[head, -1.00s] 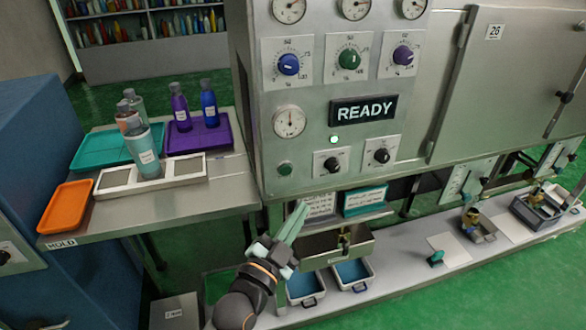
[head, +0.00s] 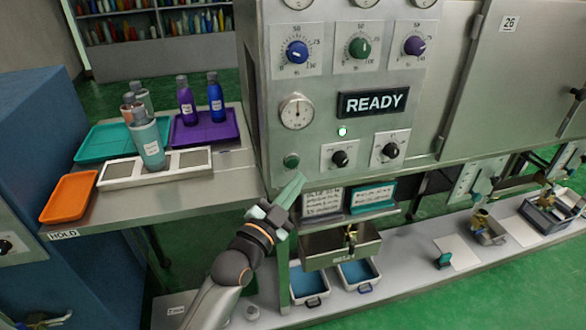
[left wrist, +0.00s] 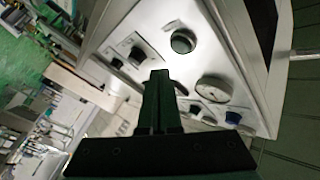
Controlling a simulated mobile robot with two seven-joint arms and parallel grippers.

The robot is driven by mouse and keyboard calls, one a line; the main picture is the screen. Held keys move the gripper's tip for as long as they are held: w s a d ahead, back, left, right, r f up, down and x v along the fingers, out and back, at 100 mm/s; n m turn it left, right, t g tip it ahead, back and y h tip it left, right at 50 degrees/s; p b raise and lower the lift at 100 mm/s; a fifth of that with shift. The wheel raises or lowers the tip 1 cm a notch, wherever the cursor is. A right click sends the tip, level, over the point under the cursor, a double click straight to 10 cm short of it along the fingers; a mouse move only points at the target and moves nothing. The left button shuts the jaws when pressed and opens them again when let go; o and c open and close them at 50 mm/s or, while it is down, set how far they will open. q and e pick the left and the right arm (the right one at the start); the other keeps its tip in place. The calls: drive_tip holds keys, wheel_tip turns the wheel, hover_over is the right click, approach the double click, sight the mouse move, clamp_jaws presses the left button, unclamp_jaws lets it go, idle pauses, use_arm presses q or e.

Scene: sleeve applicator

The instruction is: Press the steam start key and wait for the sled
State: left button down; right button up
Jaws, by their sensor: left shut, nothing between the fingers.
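The green round start key (head: 291,161) is on the lower left of the machine's front panel (head: 270,120). It also shows in the left wrist view (left wrist: 182,42), ahead of the fingertips. The display (head: 373,101) reads READY, and a small lamp (head: 342,132) below it is lit green-white. My left gripper (head: 299,176) is shut and empty, its green fingertips just below the key. Whether they touch the panel I cannot tell. In the left wrist view the shut fingers (left wrist: 160,75) point toward the panel. No sled can be made out clearly. My right gripper is not in view.
Two black knobs (head: 340,158) (head: 390,150) and a gauge (head: 296,112) sit near the key. A steel side table (head: 205,198) with trays and bottles stands at the left. A low shelf with blue bins (head: 308,283) runs below the panel.

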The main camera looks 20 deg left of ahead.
sight(292, 162)
use_arm(q)
drive_tip(key=shift+w+a, duration=0.6)
drive_tip(key=shift+w, duration=0.3)
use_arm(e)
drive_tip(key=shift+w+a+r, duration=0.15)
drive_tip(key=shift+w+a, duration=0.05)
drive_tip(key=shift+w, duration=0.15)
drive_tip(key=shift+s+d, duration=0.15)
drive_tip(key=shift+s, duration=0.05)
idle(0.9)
use_arm(q)
drive_tip(key=shift+w+a, duration=0.25)
drive_tip(key=shift+w, duration=0.1)
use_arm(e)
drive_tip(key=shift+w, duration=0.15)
